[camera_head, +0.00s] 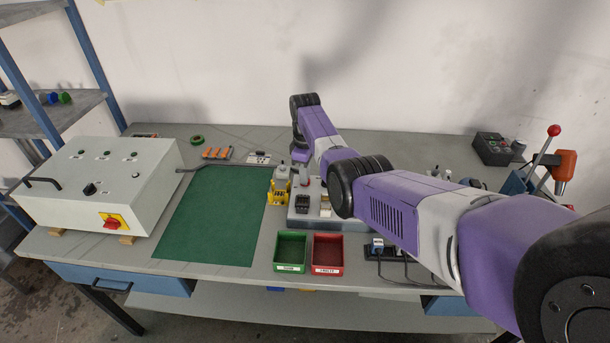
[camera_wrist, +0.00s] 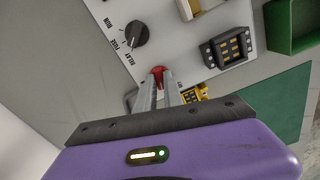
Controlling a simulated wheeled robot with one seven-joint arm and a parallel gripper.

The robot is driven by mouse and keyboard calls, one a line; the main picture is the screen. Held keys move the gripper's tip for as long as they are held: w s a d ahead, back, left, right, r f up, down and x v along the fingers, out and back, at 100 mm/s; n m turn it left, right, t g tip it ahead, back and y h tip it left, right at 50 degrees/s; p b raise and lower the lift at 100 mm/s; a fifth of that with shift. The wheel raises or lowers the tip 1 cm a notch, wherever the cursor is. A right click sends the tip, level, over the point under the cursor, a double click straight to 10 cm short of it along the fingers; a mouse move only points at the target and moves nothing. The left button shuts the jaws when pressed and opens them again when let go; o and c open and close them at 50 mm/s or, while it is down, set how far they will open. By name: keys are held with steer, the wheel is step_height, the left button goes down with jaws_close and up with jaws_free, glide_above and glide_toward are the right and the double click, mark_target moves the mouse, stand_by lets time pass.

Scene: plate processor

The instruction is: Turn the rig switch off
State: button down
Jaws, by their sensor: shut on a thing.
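The rig (camera_head: 340,222), a light grey box with parts on its top, stands near the middle of the bench. In the wrist view its panel (camera_wrist: 188,52) carries a black rotary knob (camera_wrist: 137,34) with printed labels around it. Next to the knob is a small red piece (camera_wrist: 157,71), probably the rig switch. My gripper (camera_wrist: 159,84) is shut on this red piece, its two narrow fingers close together. The fingers hide most of the piece, so its position cannot be told. In the head view my arm partly covers the rig.
A grey control box (camera_head: 80,190) with a red knob on a yellow plate (camera_head: 113,222) stands at left. A green mat (camera_head: 205,230) lies bare beside it. Green (camera_head: 291,251) and red (camera_head: 327,253) bins sit in front of the rig. A yellow fixture (camera_head: 279,192) stands close by.

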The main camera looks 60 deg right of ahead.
steer(key=shift+n, duration=1.5)
steer(key=c, duration=1.5)
jaws_free()
steer(key=shift+o, duration=0.2)
steer(key=shift+r+b, duration=0.3)
steer(key=shift+r, duration=3.6)
